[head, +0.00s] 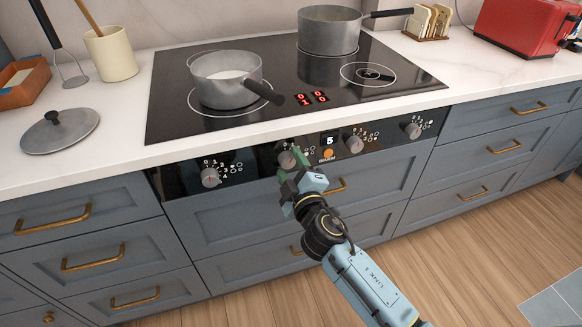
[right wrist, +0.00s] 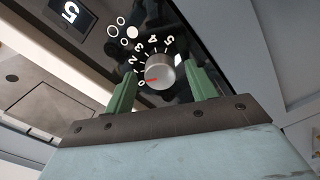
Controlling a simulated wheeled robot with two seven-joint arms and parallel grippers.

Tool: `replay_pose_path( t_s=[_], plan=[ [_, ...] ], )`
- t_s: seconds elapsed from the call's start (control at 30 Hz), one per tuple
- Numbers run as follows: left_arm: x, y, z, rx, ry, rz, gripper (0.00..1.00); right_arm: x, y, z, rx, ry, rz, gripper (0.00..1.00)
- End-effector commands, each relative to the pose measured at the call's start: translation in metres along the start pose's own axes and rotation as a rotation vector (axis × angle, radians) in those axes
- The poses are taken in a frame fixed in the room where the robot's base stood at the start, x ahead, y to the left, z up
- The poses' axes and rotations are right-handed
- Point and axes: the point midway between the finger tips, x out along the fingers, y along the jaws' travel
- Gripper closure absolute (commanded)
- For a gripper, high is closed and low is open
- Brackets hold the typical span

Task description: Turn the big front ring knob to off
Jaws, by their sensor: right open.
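The oven's black control panel (head: 250,165) carries a row of grey knobs. My right gripper (head: 292,167) is at the second knob from the left (head: 287,159). In the right wrist view its green fingers stand open on either side of a round grey knob (right wrist: 161,73), with small gaps visible. That knob's red mark points to lower left, close to the 0 of its 0-to-5 scale. The red readout (head: 312,98) on the hob shows 1 at lower left and 0 elsewhere. My left gripper is not in view.
A pot with white contents (head: 226,80) stands on the front left ring, its handle toward the readout. A larger pot (head: 329,30) stands behind. Other knobs (head: 210,177) flank the gripper. Drawers with brass handles (head: 93,258) lie below the panel.

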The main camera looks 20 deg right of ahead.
Motion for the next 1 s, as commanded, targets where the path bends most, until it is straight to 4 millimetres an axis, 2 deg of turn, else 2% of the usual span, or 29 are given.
replay_pose_path(
  t_s=[0.07, 0.3, 0.4, 0.67, 1.0],
  plan=[
    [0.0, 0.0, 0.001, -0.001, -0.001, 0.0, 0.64, 0.0, 0.0, 0.0, 0.0, 0.0, 0.0, 0.46],
    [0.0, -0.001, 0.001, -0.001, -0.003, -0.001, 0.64, 0.0, 0.0, 0.0, 0.0, 0.0, 0.0, 0.78],
    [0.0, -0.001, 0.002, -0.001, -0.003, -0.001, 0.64, 0.0, 0.0, 0.0, 0.0, 0.0, 0.0, 0.88],
    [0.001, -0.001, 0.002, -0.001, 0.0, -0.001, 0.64, -0.001, 0.0, 0.0, -0.04, 0.0, 0.0, 0.88],
    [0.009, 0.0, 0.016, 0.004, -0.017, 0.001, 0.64, -0.001, 0.001, 0.0, -0.251, 0.0, 0.0, 0.88]
  ],
)
